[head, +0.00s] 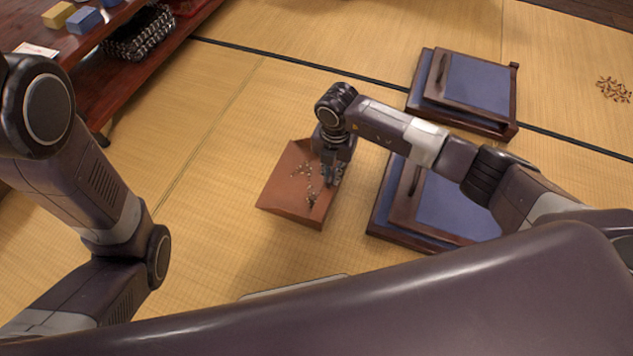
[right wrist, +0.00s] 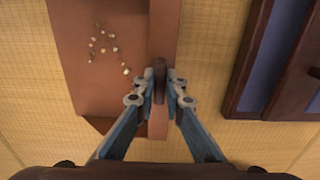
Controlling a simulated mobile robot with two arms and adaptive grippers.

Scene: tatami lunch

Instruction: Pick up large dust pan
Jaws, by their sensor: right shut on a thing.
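The large dust pan (head: 275,192) is a reddish-brown, flat pan lying on the tatami in the middle of the head view, with small pale bits scattered on it. It also shows in the right wrist view (right wrist: 85,60). My right gripper (head: 332,182) is over the pan's right side. I cannot tell whether the pan is off the floor. My left arm shows at the left, but its gripper is out of view.
Two dark wooden seats with blue cushions (head: 468,85) (head: 460,210) stand right of the pan, the nearer one close by. A red-brown wooden table (head: 85,75) at the upper left holds blocks and a dark basket (head: 140,35). Brown bits (head: 613,89) lie at far right.

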